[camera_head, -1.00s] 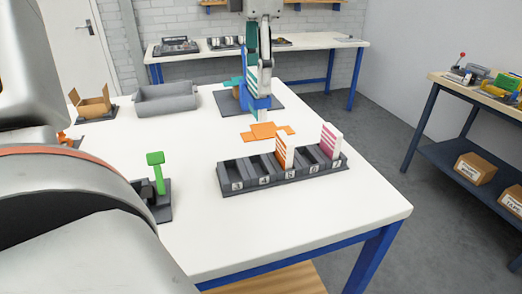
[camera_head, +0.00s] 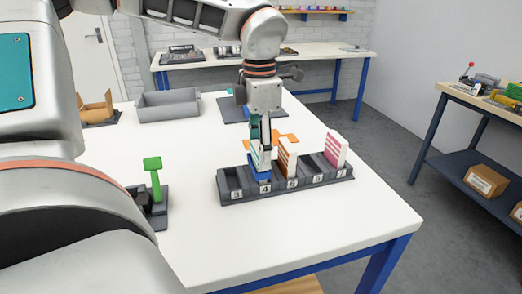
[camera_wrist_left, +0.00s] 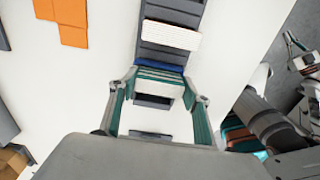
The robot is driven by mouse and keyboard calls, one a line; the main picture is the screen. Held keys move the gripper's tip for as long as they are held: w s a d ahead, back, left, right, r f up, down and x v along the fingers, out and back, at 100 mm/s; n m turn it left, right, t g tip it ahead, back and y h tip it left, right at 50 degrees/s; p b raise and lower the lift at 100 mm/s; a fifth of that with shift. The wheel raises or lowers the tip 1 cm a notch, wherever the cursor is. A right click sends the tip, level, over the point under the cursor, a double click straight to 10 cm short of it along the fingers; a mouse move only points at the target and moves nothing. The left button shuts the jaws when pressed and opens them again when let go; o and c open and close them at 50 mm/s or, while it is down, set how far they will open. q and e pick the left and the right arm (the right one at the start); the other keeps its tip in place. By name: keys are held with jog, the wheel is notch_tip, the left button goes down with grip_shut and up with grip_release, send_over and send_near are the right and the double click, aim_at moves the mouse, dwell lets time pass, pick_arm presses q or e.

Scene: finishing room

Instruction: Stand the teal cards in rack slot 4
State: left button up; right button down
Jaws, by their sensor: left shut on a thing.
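My left gripper (camera_head: 262,140) comes down from above and is shut on the teal cards (camera_wrist_left: 160,84), a white stack with teal stripes. In the head view the cards are upright, over slot 4 of the dark grey rack (camera_head: 230,198), with a blue piece at their lower end. I cannot tell how deep their lower edge sits. The orange cards (camera_head: 288,160) stand in slot 5, just to the right. The pink cards (camera_head: 335,150) stand in slot 7. A grey arm with what looks like my right gripper (camera_wrist_left: 300,52) shows at the right of the wrist view; its jaws are unclear.
Flat orange pieces (camera_head: 288,138) lie behind the rack. A grey bin (camera_head: 168,104) and an open cardboard box (camera_head: 97,108) are at the back left. White table is bare in front of the rack.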

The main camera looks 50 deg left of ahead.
pick_arm(q)
jog(key=o, duration=1.6)
jog(key=shift+f, duration=0.3)
jog(key=shift+r, duration=0.15)
notch_tip(320, 180, up, 12)
jog(key=shift+r+p, duration=0.1)
jog(key=shift+p, duration=0.6)
jog(key=shift+s+d, duration=0.1)
